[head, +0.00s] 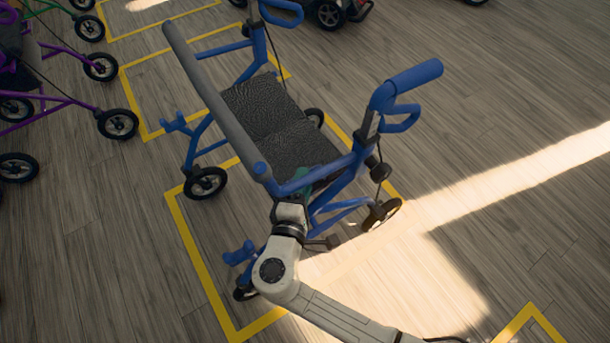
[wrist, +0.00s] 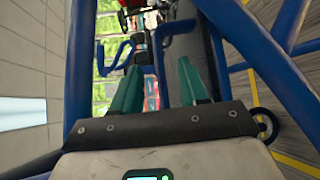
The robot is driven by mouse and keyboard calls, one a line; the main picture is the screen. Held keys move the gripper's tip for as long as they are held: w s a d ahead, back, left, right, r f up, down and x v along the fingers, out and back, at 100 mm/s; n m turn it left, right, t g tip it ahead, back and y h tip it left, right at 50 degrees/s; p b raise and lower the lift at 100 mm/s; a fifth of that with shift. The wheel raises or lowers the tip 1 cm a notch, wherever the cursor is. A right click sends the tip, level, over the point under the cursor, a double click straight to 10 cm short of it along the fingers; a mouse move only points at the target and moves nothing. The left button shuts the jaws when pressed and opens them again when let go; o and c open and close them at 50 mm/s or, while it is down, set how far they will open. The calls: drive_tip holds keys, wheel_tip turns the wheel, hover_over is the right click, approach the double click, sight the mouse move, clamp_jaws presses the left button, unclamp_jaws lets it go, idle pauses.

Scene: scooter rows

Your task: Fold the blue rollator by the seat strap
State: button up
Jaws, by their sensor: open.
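The blue rollator (head: 335,180) stands upright and unfolded on the floor, its black textured seat (head: 275,120) spread flat between the side frames. A grey padded bar (head: 212,95) runs across it on the left. My gripper (head: 301,184) is at the near side frame, by the near end of the seat, its tips partly hidden by blue tubes. In the wrist view, my gripper (wrist: 160,85) has its two green fingers apart, with blue tubes on both sides. A dark upright band shows beyond the fingers; I cannot tell what it is. I cannot make out the seat strap.
Yellow lines (head: 205,265) mark bays on the wooden floor. A purple rollator (head: 62,103) stands at the left, with green frame parts (head: 68,12) behind it. A dark wheeled vehicle (head: 335,12) is at the top. The floor at right (head: 520,120) is clear.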

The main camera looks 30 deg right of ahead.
drive_tip(key=shift+x, duration=1.4)
clamp_jaws()
